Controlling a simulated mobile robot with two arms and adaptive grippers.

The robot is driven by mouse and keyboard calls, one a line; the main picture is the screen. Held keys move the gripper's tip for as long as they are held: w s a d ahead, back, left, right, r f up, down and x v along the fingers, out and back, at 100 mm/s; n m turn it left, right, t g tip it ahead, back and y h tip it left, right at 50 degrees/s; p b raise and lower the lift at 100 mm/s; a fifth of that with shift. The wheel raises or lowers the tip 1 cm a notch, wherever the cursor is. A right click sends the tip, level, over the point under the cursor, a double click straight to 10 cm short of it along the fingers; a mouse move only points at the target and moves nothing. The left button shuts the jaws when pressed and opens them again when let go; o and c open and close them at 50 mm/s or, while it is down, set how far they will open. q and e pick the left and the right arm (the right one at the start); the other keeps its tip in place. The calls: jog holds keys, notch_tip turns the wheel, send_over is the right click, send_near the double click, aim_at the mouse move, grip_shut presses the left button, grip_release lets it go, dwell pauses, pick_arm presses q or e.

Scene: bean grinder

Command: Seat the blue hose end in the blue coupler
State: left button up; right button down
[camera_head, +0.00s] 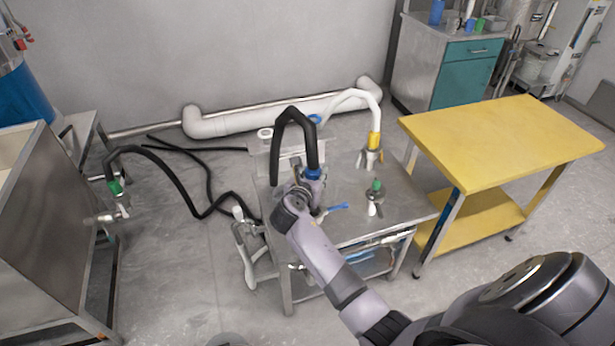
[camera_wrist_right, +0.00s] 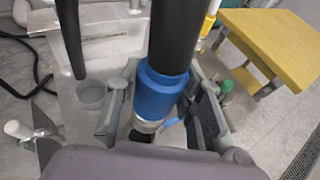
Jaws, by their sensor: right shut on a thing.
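The blue hose end (camera_head: 313,173) is a blue collar on a thick black hose (camera_head: 296,115) that arches above the metal table. My right gripper (camera_head: 312,186) is shut on it. In the right wrist view the blue hose end (camera_wrist_right: 160,92) stands between the two fingers (camera_wrist_right: 162,108), with a silver ring below it. A blue lever (camera_head: 338,207) shows just right of the gripper and may belong to the blue coupler. The coupler's body is mostly hidden by my gripper and arm, so I cannot tell whether the hose end touches it. My left gripper is not in view.
A green-topped coupler (camera_head: 375,194) and a yellow hose end (camera_head: 374,140) on a white hose stand to the right on the metal table (camera_head: 395,205). A clear bin (camera_head: 262,160) is behind left. A yellow table (camera_head: 500,140) stands at right.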

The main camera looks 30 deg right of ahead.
jog(key=shift+w+d, duration=0.15)
jog(key=shift+d, duration=0.05)
jog(key=shift+a+r+p, duration=0.1)
jog(key=shift+r+p, duration=0.1)
jog(key=shift+p, duration=0.25)
jog(key=shift+f, duration=0.25)
notch_tip(320, 180, down, 3)
jog(key=shift+r+b, duration=0.1)
jog(key=shift+b, duration=0.75)
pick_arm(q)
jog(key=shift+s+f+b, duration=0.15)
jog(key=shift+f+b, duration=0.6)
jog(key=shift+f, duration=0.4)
pick_arm(e)
jog(key=shift+f, duration=1.4)
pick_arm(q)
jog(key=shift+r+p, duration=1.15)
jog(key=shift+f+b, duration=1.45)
pick_arm(e)
jog(key=shift+f, duration=2.25)
